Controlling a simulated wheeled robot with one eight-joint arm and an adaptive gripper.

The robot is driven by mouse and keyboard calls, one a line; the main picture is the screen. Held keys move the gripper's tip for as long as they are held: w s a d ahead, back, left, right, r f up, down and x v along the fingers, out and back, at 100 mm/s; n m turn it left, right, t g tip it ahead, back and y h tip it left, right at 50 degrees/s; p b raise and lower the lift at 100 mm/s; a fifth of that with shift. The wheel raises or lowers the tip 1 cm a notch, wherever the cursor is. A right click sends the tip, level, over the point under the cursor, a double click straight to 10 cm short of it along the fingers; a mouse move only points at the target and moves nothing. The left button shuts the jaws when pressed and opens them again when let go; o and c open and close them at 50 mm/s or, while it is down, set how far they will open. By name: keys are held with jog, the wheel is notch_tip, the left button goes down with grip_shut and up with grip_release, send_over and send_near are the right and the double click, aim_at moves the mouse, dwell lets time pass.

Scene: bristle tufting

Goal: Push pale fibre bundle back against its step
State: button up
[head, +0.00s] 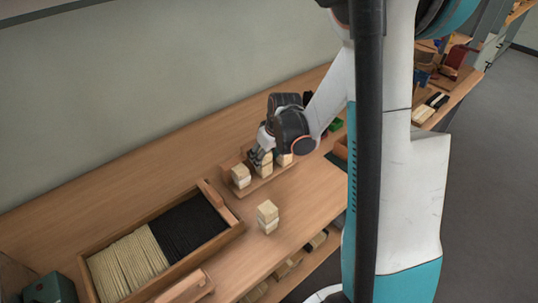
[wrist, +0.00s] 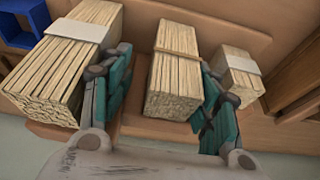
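Several pale fibre bundles stand in a row on a stepped wooden rack (head: 262,183). In the wrist view the middle bundle (wrist: 175,80) has a tan band and lies between my gripper's teal fingers. My gripper (wrist: 166,75) is open around it, with a visible gap on the left; the right finger is very close, and contact is unclear. A larger white-banded bundle (wrist: 55,75) is at left and a smaller one (wrist: 238,75) at right. In the head view my gripper (head: 262,157) is over the rack, partly hiding the bundles; the bundle's contact with its step is hidden.
Another pale bundle stack (head: 268,216) stands on the bench in front of the rack. A wooden tray (head: 240,231) with pale and black fibres lies at left. A blue bin (wrist: 22,22) shows at the wrist view's corner. Bare bench (head: 312,190) lies right of the loose stack.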

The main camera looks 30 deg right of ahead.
jog(key=w, duration=0.3)
jog(key=shift+a+r+t, duration=0.1)
jog(key=shift+r+t, duration=0.25)
jog(key=shift+t, duration=0.05)
jog(key=shift+a+r, duration=0.45)
jog(key=shift+r, duration=0.05)
jog(key=shift+g, duration=0.4)
jog(key=s+r, duration=0.2)
jog(key=s+d+r, duration=0.1)
jog(key=r, duration=0.2)
jog(key=s+r, duration=0.2)
jog(key=r, duration=0.1)
jog(key=shift+s+d+r, duration=0.15)
jog(key=shift+s+d, duration=0.1)
jog(key=shift+s, duration=0.05)
jog(key=shift+s+d+r, duration=0.3)
jog(key=shift+s+r, duration=0.3)
jog(key=shift+r, duration=0.05)
